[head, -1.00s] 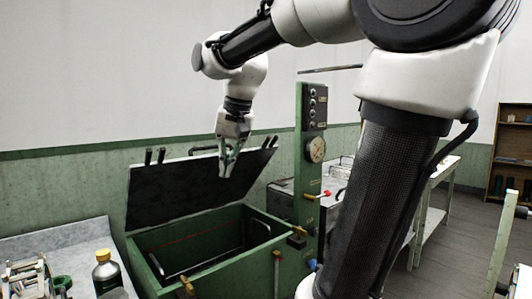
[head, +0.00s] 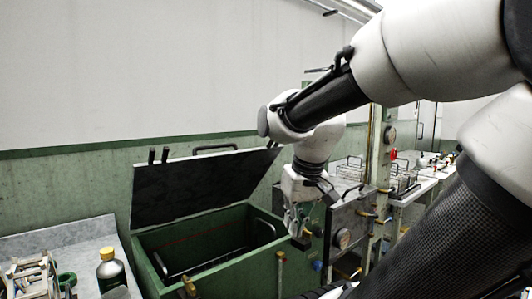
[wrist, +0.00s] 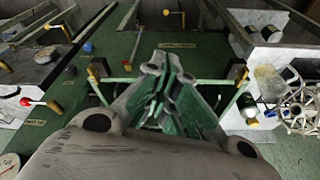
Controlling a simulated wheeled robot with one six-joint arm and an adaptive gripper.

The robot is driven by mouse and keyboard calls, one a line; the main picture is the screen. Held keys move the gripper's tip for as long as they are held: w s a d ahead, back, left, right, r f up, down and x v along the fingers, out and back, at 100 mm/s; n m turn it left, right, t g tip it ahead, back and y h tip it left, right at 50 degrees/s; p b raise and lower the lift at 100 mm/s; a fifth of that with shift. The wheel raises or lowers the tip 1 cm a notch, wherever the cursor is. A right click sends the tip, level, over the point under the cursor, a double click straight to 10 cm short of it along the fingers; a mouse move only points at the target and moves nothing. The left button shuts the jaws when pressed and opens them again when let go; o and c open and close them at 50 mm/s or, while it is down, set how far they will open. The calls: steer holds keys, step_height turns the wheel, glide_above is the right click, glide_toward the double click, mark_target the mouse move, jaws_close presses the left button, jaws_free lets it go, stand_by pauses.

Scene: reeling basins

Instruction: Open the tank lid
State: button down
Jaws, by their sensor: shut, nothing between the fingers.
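My gripper (head: 293,224) is shut and empty, by the tank's right end and apart from the lid. In the wrist view my closed fingers (wrist: 163,88) are in front of a green panel with brass fittings.
A grey bench (head: 60,247) at the left holds a bottle with a yellow cap (head: 109,270). A post with a gauge (head: 343,238) and valves stands right of the tank. Wire baskets (head: 402,178) stand on a table further right.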

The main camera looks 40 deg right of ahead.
steer(key=w+d+r+m, duration=0.2)
steer(key=w+d+m, duration=0.25)
steer(key=m, duration=0.25)
steer(key=m+t+y, duration=0.1)
steer(key=m+t, duration=0.6)
steer(key=m, duration=1.8)
glide_toward(266, 151)
steer(key=s+a+f, duration=0.2)
steer(key=s+a, duration=0.1)
steer(key=s, duration=0.4)
steer(key=w+f, duration=0.1)
steer(key=w, duration=0.2)
steer(key=w+f, duration=0.1)
steer(key=w, duration=0.3)
steer(key=w+f, duration=0.1)
steer(key=w, duration=0.3)
steer(key=shift+w+f, duration=0.15)
steer(key=shift+f, duration=0.05)
steer(key=shift+r, duration=0.1)
